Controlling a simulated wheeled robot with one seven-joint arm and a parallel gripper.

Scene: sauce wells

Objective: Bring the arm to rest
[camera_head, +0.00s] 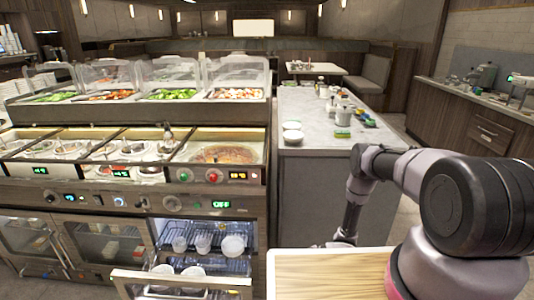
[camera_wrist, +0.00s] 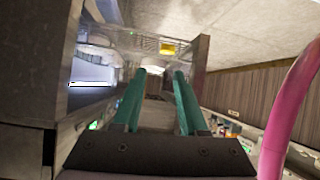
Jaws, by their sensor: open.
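My arm rises from the lower right in the head view, bends over, and hangs down at the right of the grey counter's near end. My gripper (camera_wrist: 161,73) shows in the wrist view with two green fingers set apart and nothing between them. In the head view the arm's lower end reaches just behind a light wooden board (camera_head: 325,272), and the fingers cannot be made out there.
A buffet station (camera_head: 130,200) with food pans stands at the left. Its lower drawer (camera_head: 180,283) is pulled out and holds white cups. The grey counter (camera_head: 300,118) carries bowls (camera_head: 292,137) and small items. Floor shows between it and the right-hand cabinets (camera_head: 480,130).

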